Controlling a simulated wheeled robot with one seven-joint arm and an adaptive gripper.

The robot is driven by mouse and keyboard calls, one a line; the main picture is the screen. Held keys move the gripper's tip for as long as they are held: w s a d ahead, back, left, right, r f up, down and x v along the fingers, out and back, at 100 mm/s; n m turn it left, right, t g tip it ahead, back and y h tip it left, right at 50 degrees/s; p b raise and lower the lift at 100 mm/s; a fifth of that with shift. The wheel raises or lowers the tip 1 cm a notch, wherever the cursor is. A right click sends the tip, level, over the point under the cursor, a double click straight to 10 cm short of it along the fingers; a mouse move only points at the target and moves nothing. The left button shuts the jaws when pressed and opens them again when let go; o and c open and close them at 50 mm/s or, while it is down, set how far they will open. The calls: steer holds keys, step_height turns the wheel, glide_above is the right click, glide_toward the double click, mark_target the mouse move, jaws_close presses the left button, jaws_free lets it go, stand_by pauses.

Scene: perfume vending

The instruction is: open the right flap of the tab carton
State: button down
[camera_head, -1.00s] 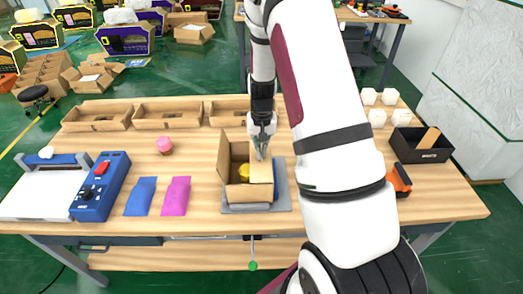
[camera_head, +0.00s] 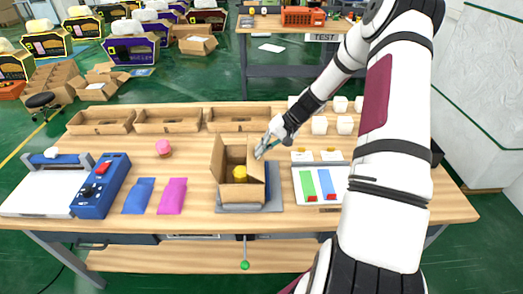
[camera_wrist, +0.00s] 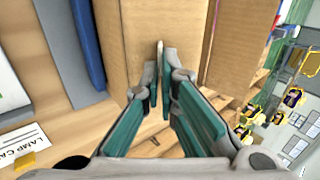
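The tab carton (camera_head: 241,192) stands open at the top on a grey plate (camera_head: 235,209) at the middle of the table. A yellow item (camera_head: 240,172) shows inside it. Its left flap (camera_head: 217,156) stands up at the left. A cardboard panel at its right side (camera_head: 257,170), close to my fingers, seems to be the right flap, upright or leaning outward. My gripper (camera_head: 262,152) is at the carton's upper right edge. In the wrist view my gripper's (camera_wrist: 158,85) teal fingers meet at their tips before a cardboard face (camera_wrist: 185,40). I see nothing clearly pinched between them.
A white panel with green and blue strips (camera_head: 318,186) lies right of the carton. Brown trays (camera_head: 167,121) line the back edge. A pink round item (camera_head: 163,147), blue and pink pouches (camera_head: 172,196) and a blue control box (camera_head: 100,186) lie left.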

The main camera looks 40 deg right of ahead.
steer(key=shift+s+d+f+t+y+b, duration=0.5)
steer(key=shift+t+y+b, duration=0.65)
steer(key=shift+y, duration=0.6)
steer(key=shift+s+d+f+t+y+b, duration=0.35)
steer(key=shift+d+t+y+b, duration=0.45)
steer(key=shift+t+y, duration=0.75)
steer(key=shift+s+d+f+t+y+b, duration=0.5)
steer(key=shift+t+y+b, duration=0.55)
steer(key=shift+y, duration=0.95)
steer(key=shift+r, duration=0.1)
steer(key=c, duration=1.8)
jaws_free()
steer(key=shift+c, duration=0.2)
steer(key=shift+d, duration=0.1)
steer(key=v, duration=0.7)
